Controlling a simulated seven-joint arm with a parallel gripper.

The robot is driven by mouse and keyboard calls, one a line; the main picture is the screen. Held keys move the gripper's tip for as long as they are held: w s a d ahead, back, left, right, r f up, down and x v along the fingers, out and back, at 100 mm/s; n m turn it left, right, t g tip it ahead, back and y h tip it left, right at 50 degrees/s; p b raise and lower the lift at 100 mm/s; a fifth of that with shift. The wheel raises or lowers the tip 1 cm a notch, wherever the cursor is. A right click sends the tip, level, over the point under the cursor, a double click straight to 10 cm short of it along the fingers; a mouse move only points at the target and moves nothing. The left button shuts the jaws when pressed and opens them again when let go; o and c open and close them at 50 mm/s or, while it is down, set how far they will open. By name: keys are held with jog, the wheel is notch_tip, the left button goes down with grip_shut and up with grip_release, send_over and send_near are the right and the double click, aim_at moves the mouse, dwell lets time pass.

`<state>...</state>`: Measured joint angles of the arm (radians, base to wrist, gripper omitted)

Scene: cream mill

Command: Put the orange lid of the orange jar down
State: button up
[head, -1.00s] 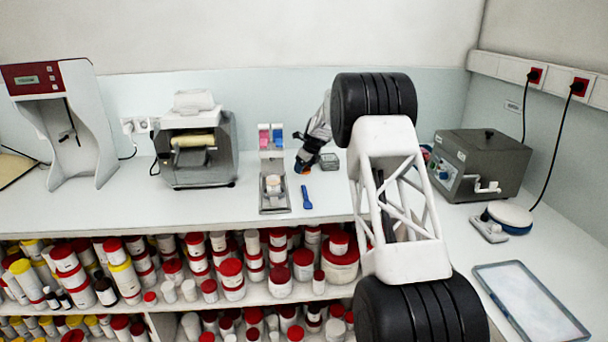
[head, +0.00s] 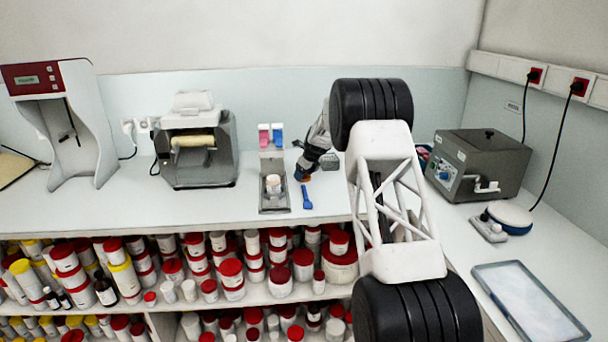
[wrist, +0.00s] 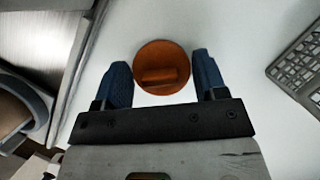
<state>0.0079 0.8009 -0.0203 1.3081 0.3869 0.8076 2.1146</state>
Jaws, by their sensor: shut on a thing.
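The orange lid (wrist: 162,58) is a round disc with a raised bar grip. In the wrist view it sits between the two blue fingers of my gripper (wrist: 162,80), which are shut on its sides. In the head view my gripper (head: 303,172) holds the lid low over the white worktop, right of the metal tray. I cannot tell whether the lid touches the worktop.
A blue spatula (head: 306,198) lies just in front of my gripper. A dark grid-like object (wrist: 302,65) is to the right in the wrist view. White worktop around the lid is bare.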

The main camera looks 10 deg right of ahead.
jog(key=shift+f, duration=0.15)
jog(key=o, duration=0.9)
jog(key=v, duration=1.2)
dwell(0.5)
